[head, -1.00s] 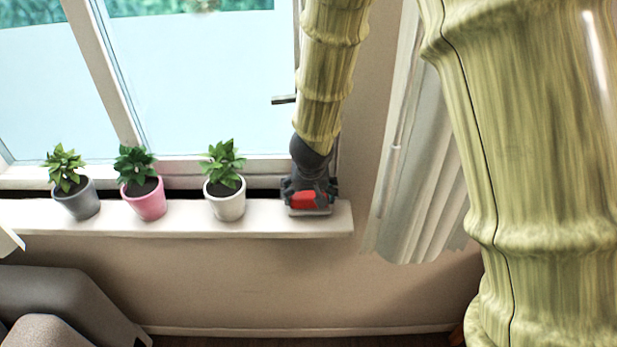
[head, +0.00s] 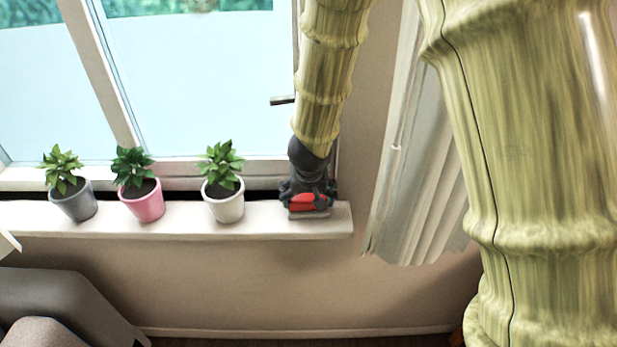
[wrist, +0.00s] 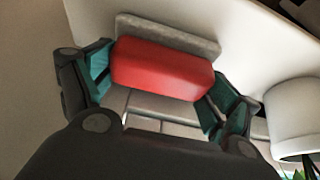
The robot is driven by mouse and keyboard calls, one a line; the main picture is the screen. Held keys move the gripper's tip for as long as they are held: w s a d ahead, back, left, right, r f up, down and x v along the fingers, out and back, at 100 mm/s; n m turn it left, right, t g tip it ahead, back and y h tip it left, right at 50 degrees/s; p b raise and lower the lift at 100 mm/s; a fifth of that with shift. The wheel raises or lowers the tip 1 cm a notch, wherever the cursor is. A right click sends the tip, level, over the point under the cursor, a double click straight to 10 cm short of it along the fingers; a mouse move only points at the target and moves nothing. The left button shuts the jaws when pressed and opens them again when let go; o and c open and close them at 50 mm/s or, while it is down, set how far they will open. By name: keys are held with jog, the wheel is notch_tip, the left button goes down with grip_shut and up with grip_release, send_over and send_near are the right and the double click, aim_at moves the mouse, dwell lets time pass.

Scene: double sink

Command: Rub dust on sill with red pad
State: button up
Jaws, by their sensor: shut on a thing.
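The white sill (head: 265,222) runs below the window. My gripper (head: 308,197) is at the right end of the sill, pointing down, shut on the red pad (head: 310,203). The pad is a red block with a grey layer along its lower side, at sill level. In the wrist view the red pad (wrist: 162,68) sits between the two fingers of my gripper (wrist: 160,85), and its grey layer lies at or just above the sill (wrist: 285,38); I cannot tell if it touches. I cannot make out dust on the sill.
A white pot (head: 224,203), a pink pot (head: 144,204) and a grey pot (head: 76,203) with plants stand on the sill, left of my gripper. The white pot is nearest. A pale curtain (head: 420,190) hangs at the right. The window handle (head: 282,100) juts out above.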

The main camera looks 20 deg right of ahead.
aim_at(310, 199)
jog(key=shift+s+a+r+p, duration=0.15)
jog(key=shift+s+r+p, duration=0.05)
jog(key=shift+s+p, duration=0.2)
jog(key=shift+s+a+r+p, duration=0.1)
jog(key=shift+s+r+p, duration=0.1)
jog(key=shift+s+p, duration=0.15)
jog(key=shift+w+d+r+p, duration=0.1)
jog(key=shift+d+r+p, duration=0.1)
jog(key=shift+r, duration=0.4)
jog(key=shift+w+d+r+p, duration=0.1)
jog(key=shift+r+p, duration=0.05)
jog(key=shift+r, duration=0.4)
jog(key=shift+w+p, duration=0.1)
jog(key=shift+p, duration=0.25)
jog(key=shift+a+r+p, duration=0.4)
jog(key=shift+r+p, duration=0.35)
jog(key=shift+r, duration=0.1)
jog(key=shift+d+r+p, duration=0.2)
jog(key=shift+r+p, duration=0.8)
jog(key=shift+p, duration=0.15)
jog(key=shift+a+r+p, duration=0.1)
jog(key=shift+r+p, duration=0.65)
jog(key=shift+p, duration=0.05)
jog(key=shift+f, duration=0.1)
